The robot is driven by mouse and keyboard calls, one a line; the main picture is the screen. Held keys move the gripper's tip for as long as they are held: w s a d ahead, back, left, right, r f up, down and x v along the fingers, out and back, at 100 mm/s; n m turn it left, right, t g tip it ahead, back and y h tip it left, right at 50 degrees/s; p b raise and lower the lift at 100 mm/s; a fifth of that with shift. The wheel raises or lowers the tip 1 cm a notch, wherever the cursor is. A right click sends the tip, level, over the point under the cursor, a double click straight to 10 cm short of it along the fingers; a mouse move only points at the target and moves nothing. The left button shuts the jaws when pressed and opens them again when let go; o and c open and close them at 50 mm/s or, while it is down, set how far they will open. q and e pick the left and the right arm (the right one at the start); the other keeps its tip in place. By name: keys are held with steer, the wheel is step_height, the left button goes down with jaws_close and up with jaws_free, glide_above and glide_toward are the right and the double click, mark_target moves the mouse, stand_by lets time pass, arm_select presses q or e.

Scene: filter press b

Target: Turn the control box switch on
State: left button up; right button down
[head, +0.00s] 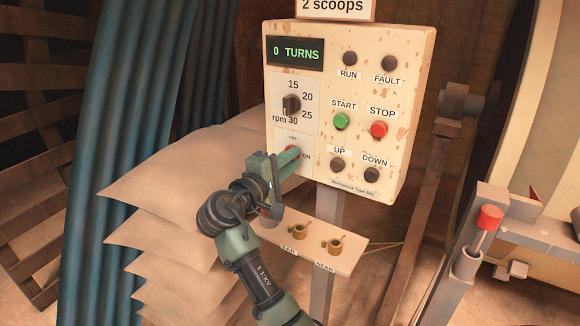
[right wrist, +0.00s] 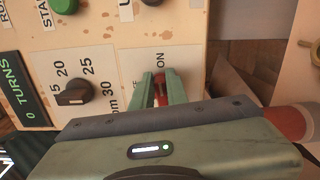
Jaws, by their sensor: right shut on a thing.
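The control box (head: 352,110) is a cream, rust-spotted panel on a post in the head view. Its red on/off switch (head: 293,153) sits at the lower left, beside the OFF and ON labels. My right gripper (head: 288,161) is at the switch. In the right wrist view its two green fingers (right wrist: 161,90) are shut on the red switch (right wrist: 160,82), one on each side. The fingers partly hide the switch and its labels, so I cannot tell its exact position. The display (head: 295,51) reads 0 TURNS. My left gripper is not in view.
The box also carries an rpm knob (head: 291,104), a green START button (head: 341,121) and a red STOP button (head: 378,129). Below is a small shelf (head: 345,256) with brass fittings. Stacked pale sacks (head: 160,190) stand left. A red-topped lever (head: 488,219) stands right.

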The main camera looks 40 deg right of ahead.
steer(key=shift+f+m+b, duration=0.25)
steer(key=shift+m+b, duration=0.1)
steer(key=shift+m, duration=0.25)
steer(key=c, duration=1.4)
jaws_free()
steer(key=shift+r, duration=0.1)
steer(key=shift+a, duration=0.15)
steer(key=b+v, duration=0.1)
steer(key=v, duration=0.6)
steer(key=shift+s+a, duration=0.2)
steer(key=shift+a, duration=0.1)
steer(key=shift+a, duration=0.1)
